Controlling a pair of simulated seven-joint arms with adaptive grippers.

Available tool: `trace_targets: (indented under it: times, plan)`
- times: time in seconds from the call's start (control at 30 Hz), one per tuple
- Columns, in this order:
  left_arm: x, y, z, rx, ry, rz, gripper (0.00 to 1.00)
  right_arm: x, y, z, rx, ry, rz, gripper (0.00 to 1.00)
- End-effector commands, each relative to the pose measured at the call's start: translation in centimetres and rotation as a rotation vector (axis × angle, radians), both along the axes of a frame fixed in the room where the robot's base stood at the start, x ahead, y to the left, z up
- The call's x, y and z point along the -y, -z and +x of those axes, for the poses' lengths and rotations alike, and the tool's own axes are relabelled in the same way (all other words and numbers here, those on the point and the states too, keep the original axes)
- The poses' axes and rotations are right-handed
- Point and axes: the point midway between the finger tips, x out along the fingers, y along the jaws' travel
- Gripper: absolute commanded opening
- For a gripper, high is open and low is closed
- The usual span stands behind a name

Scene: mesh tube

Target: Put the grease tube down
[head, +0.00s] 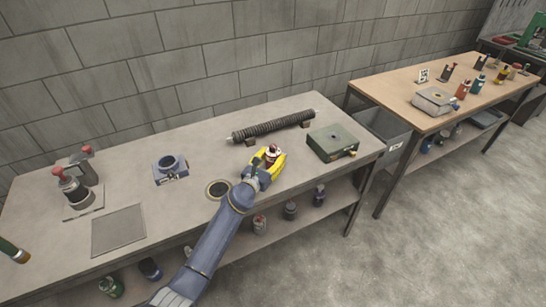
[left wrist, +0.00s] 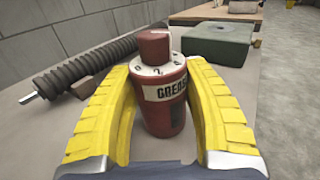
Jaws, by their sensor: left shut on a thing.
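The grease tube (head: 272,151) is a dark red cylinder with a white numbered collar, a red cap and a label reading "GREAS". In the left wrist view the grease tube (left wrist: 163,112) stands upright between the yellow fingers. My left gripper (head: 266,164) reaches over the front right part of the grey bench and is shut on the tube. Its padded fingers (left wrist: 163,120) lie on both sides of the tube. The tube's base is partly hidden, so I cannot tell whether it touches the bench. My right gripper is not in view.
A ribbed dark shaft (head: 272,126) lies behind the tube, and a green box (head: 332,142) stands to its right. A round dark-rimmed ring (head: 218,189) is just left of the gripper. A blue fixture (head: 170,168) and a flat grey plate (head: 119,230) are further left.

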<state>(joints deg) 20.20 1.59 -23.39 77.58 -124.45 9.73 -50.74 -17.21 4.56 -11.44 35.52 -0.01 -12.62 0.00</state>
Motion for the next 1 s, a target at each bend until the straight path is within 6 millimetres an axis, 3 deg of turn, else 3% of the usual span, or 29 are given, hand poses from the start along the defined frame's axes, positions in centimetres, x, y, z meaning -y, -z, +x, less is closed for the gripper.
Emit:
trace_targets:
  times: [0.03,0.2,0.57,1.0]
  plan:
    - [0.0,0.0,0.0,0.001,0.000,0.002,0.52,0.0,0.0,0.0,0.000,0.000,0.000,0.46]
    - [0.0,0.0,0.0,0.000,0.000,0.001,0.70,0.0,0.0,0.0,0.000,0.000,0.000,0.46]
    - [0.0,-0.3,0.0,0.001,-0.001,0.000,0.70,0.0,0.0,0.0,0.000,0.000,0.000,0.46]
    - [-3.4,-0.2,-6.1,-0.001,-0.001,0.000,0.70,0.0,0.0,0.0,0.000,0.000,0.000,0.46]
